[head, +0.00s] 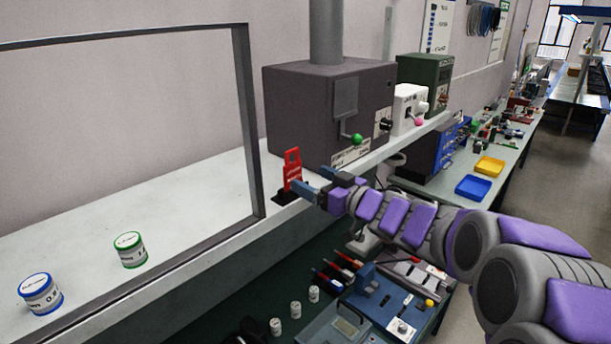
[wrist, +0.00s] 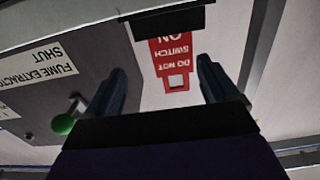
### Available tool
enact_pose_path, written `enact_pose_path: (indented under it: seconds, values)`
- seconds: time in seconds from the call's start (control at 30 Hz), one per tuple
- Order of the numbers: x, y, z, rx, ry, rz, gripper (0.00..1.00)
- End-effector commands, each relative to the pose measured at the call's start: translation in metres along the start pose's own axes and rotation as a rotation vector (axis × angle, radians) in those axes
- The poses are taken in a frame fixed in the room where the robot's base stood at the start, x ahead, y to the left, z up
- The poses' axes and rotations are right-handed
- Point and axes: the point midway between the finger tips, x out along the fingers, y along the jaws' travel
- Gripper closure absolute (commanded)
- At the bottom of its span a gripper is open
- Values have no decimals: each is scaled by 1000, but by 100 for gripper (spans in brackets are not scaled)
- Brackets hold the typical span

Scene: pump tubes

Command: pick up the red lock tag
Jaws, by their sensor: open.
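The red lock tag (head: 292,170) stands upright on a small black base (head: 287,196) on the white shelf, just right of the dark window frame. In the wrist view the tag (wrist: 174,58) appears upside down, with white "DO NOT SWITCH ON" lettering and a hole near its end. My gripper (head: 315,180) is close to the tag at its right side. In the wrist view my gripper (wrist: 163,80) is open, its two fingers on either side of the tag's holed end, with visible gaps. The fingers do not appear to touch the tag.
A grey fume extraction box (head: 310,105) with a green knob (head: 357,139) stands right behind the tag. The dark frame (head: 246,120) rises to its left. Two jars, green-banded (head: 130,250) and blue-banded (head: 40,294), stand on the shelf at left. A tool bench lies below.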

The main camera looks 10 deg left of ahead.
Motion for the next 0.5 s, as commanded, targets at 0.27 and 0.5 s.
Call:
enact_pose_path:
  seconds: [0.27,0.5]
  values:
    - [33,-6,0,-4,-4,-6,13]
    - [41,6,-5,2,8,-2,13]
